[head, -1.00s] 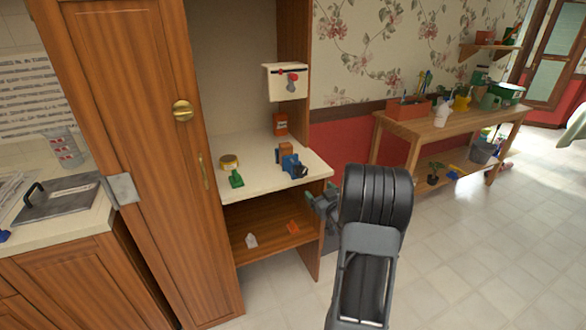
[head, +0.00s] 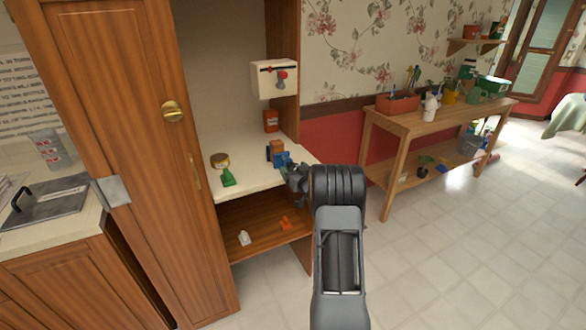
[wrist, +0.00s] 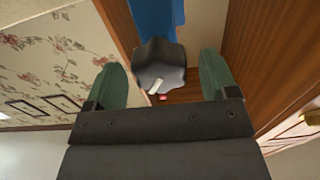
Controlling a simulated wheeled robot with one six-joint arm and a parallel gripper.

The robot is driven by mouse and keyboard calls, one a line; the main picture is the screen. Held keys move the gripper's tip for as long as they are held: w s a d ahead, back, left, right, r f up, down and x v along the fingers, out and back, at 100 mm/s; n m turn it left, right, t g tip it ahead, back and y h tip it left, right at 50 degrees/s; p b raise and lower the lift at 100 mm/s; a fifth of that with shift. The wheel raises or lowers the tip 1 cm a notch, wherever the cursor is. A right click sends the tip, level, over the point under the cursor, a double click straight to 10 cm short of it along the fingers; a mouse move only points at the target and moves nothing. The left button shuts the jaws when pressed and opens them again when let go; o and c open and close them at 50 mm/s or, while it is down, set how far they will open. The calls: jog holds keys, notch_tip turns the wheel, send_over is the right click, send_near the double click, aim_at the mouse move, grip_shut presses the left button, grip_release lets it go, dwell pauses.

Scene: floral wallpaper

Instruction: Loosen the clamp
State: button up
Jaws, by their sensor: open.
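The clamp (head: 281,158) is a blue vise-like body with an orange-brown block at its top, standing at the right front of the cream cabinet shelf. In the wrist view its blue body (wrist: 156,18) shows at the top, with a dark rounded knob (wrist: 160,66) at its near end. My gripper (head: 293,179) is at the clamp's front right side and partly hides it. In the wrist view my gripper (wrist: 163,82) is open, its two green fingers on either side of the knob with gaps visible. The knob is hidden in the head view.
A green object (head: 228,178), a round tin (head: 220,160) and an orange can (head: 271,121) share the shelf. A white wall box with a red-grey handle (head: 274,79) hangs above. The cabinet door (head: 120,130) stands left. Open floor (head: 440,245) lies right.

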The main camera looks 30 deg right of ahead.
jog(key=shift+w+d, duration=0.1)
jog(key=shift+w, duration=0.5)
jog(key=c, duration=0.9)
